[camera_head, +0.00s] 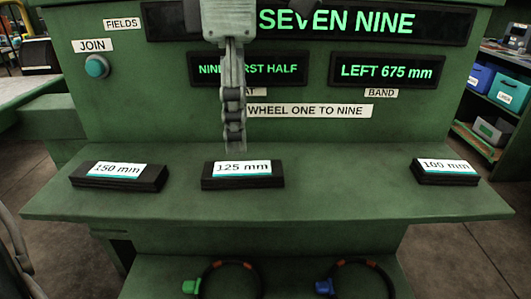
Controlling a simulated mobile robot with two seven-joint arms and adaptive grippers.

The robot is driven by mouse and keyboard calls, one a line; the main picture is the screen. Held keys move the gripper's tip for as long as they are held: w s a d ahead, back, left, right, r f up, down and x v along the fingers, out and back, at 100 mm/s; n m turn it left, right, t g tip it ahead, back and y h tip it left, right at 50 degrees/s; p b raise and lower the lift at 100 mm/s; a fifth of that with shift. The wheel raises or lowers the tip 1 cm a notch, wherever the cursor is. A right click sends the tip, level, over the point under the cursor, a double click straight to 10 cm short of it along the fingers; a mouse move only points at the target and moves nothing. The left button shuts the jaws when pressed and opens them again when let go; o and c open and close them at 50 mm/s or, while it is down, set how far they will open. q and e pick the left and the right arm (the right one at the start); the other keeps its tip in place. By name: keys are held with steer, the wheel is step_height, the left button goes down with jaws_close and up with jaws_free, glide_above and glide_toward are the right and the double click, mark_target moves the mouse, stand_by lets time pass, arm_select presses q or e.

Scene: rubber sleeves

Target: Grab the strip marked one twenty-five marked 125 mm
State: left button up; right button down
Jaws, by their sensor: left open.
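The strip marked 125 mm (243,181) is a black block with a white and teal label. It lies flat on the green bench shelf, left of the middle. My left gripper (236,143) hangs down from the top of the picture, seen nearly edge-on, with its fingers pointing down. Its tips show just above the far edge of this strip in the picture, and a small gap separates them from it. The left gripper is open and nothing shows in it. The gap between its fingers is hidden by the viewing angle. My right gripper is not in view.
Similar strips marked 150 mm (118,183) and 100 mm (445,179) lie left and far right on the shelf (340,180). Bare shelf separates the strips. A green panel with lit displays (387,71) rises behind. Two dark rings with green and blue clips lie below.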

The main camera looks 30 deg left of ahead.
mark_target(245, 179)
arm_select(q)
steer(key=f, duration=0.5)
steer(key=w+f, duration=0.1)
steer(key=f, duration=0.1)
steer(key=shift+f, duration=0.35)
steer(key=shift+c, duration=0.5)
steer(key=shift+w, duration=0.1)
steer(key=c, duration=1.1)
